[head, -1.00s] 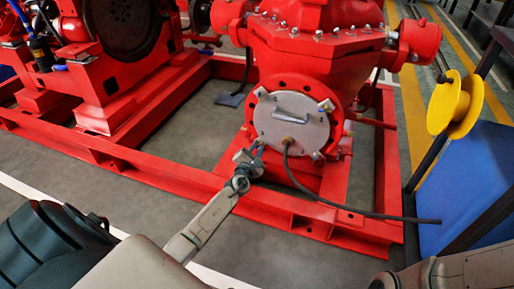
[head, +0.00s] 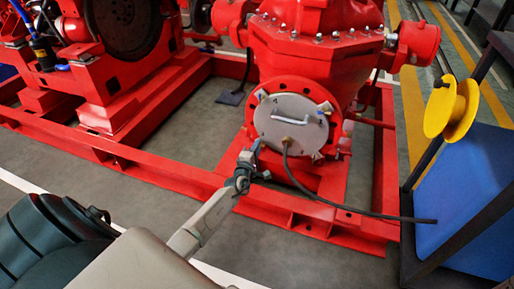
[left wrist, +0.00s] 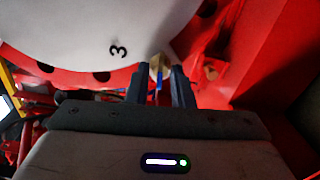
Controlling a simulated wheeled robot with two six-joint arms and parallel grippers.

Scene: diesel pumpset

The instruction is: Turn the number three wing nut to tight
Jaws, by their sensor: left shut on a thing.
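The round grey cover plate (head: 285,118) sits on the red pump's flange, with a handle (head: 300,119) across it. The black number 3 (left wrist: 119,51) shows on the plate in the left wrist view. Beside it is the number three wing nut (left wrist: 157,66), brass-coloured, at the plate's edge. My left gripper (head: 249,158) is at the lower left edge of the plate. It is shut on the wing nut, and its two fingers (left wrist: 162,88) flank it in the left wrist view. The fingers hide part of the nut. My right gripper is not in view.
A black cable (head: 340,207) runs from the plate's lower part to the right. The red base frame (head: 190,181) surrounds the pump. A blue panel (head: 470,190) and a yellow reel (head: 452,108) stand at the right. Open grey floor lies in front.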

